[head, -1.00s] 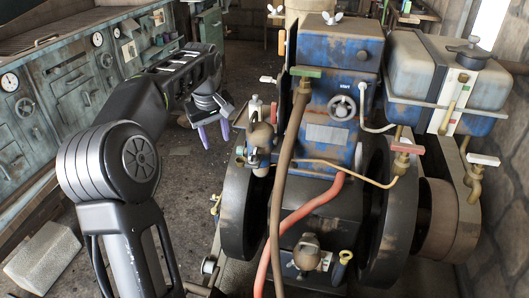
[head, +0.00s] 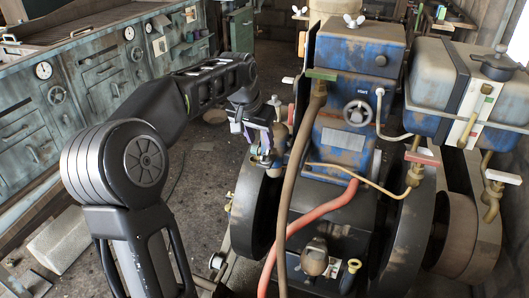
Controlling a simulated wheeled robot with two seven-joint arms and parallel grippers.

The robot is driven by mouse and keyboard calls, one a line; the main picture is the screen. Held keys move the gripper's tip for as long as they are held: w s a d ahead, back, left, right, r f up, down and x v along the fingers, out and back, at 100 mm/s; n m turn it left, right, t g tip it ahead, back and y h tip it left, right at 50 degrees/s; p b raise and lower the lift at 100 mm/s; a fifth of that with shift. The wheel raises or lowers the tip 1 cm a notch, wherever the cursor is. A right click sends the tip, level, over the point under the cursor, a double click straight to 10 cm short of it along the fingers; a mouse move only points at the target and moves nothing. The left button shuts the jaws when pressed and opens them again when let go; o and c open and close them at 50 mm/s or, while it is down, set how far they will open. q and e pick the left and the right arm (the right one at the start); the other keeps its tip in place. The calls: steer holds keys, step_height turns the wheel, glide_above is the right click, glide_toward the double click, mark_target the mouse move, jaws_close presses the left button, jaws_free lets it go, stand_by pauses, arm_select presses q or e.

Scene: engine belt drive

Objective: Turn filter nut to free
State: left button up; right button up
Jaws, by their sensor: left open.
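My left gripper (head: 258,135) comes in from the left and is open, its purple-tipped fingers pointing down at the left side of the blue engine (head: 350,100). It is right beside the small brass filter fitting (head: 280,131), which sits in front of the engine's left edge, above the left flywheel. The gripper and wrist cover part of the fitting. I cannot make out the filter nut itself, or whether the fingers are around it or touching it. My right gripper is out of view.
A brown hose (head: 293,170) rises close to the right of the fitting, and a red hose (head: 310,215) runs below. The dark left flywheel (head: 253,205) stands under the gripper. A grey tank (head: 448,85) is at the right.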

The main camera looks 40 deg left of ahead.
mark_target(266, 156)
arm_select(q)
steer(key=p+x, duration=0.1)
steer(key=x, duration=0.6)
steer(key=shift+f, duration=0.25)
steer(key=shift+c, duration=0.5)
jaws_close()
